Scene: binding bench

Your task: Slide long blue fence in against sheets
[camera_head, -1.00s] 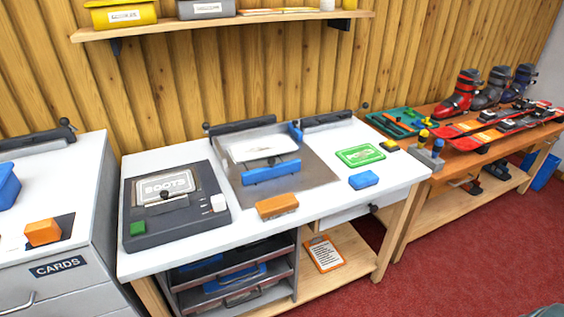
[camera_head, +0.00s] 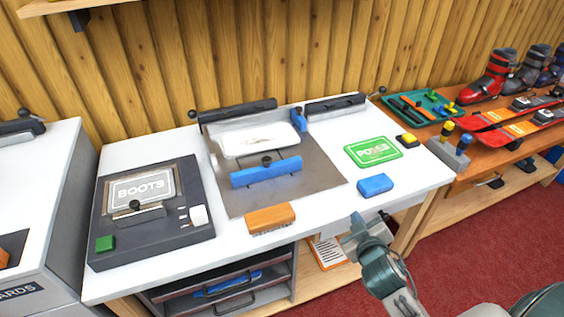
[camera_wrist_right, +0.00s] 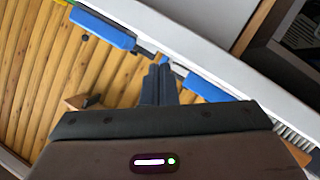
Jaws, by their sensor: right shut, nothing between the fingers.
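The long blue fence (camera_head: 266,172) lies on the grey metal plate (camera_head: 318,178), with a dark knob at its middle. The white sheets (camera_head: 260,140) lie just behind it, near the back of the plate. A short blue stop (camera_head: 298,119) stands at the right of the sheets. My right gripper (camera_head: 354,232) is shut and empty at the bench's front edge, right of the orange block and well apart from the fence. In the right wrist view its closed fingers (camera_wrist_right: 158,82) point toward the bench edge and blue items. My left gripper is not in view.
An orange block (camera_head: 270,218) sits in front of the plate, and a blue block (camera_head: 375,185) lies to its right. The green POLES card (camera_head: 373,151) is behind the blue block. A dark BOOTS device (camera_head: 150,210) fills the left side.

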